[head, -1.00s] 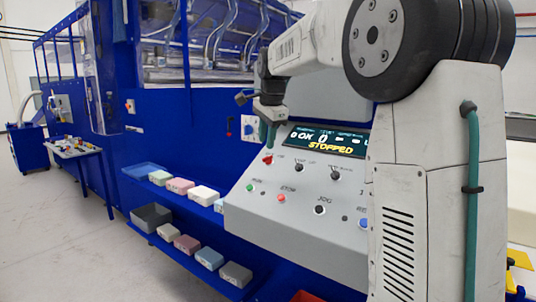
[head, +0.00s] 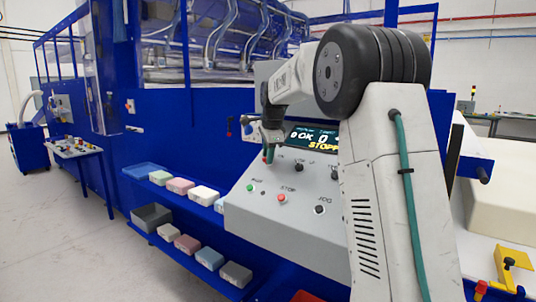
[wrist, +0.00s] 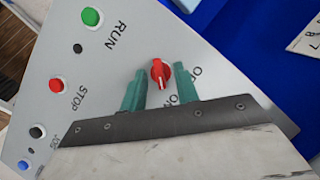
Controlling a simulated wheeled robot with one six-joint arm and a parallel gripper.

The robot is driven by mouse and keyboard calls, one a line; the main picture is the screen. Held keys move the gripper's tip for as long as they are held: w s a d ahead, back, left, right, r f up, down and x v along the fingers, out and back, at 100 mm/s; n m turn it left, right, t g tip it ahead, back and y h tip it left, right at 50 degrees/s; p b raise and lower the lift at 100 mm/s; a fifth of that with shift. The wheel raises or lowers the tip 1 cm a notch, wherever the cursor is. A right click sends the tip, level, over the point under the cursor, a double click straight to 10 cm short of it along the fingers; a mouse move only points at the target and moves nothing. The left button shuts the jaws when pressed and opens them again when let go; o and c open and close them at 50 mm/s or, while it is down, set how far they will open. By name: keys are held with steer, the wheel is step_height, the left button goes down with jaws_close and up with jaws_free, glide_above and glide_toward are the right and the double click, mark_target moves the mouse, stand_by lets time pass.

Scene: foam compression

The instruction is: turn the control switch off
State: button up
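The control switch (wrist: 160,72) is a red knob with a white pointer line on the grey control panel (wrist: 115,65). In the wrist view its pointer runs toward the bottom of the picture. ON and OFF lettering beside it is partly hidden by a finger. My gripper (head: 268,153) is at the upper left of the panel in the head view, over the switch and mostly hiding it. In the wrist view its two green fingers stand open on either side of the knob, with narrow gaps visible.
The green RUN button (wrist: 92,16) and red STOP button (wrist: 56,85) are close by on the panel. A display (head: 312,137) is behind my gripper. Shelves with coloured foam blocks (head: 203,195) are left of the panel.

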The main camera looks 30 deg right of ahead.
steer(key=shift+c, duration=0.3)
steer(key=c, duration=0.6)
steer(key=shift+n, duration=0.3)
steer(key=shift+w+n+g, duration=0.2)
steer(key=shift+n+g, duration=0.5)
steer(key=shift+n, duration=0.5)
steer(key=n+g, duration=0.2)
steer(key=n, duration=0.2)
steer(key=shift+w, duration=0.15)
steer(key=n, duration=0.2)
steer(key=n+g+h, duration=0.1)
steer(key=n, duration=0.1)
steer(key=shift+w+a+g, duration=0.15)
steer(key=shift+g, duration=0.15)
steer(key=shift+w+a+n+g+h, duration=0.1)
steer(key=shift+n+g+h, duration=0.4)
steer(key=shift+n, duration=1.1)
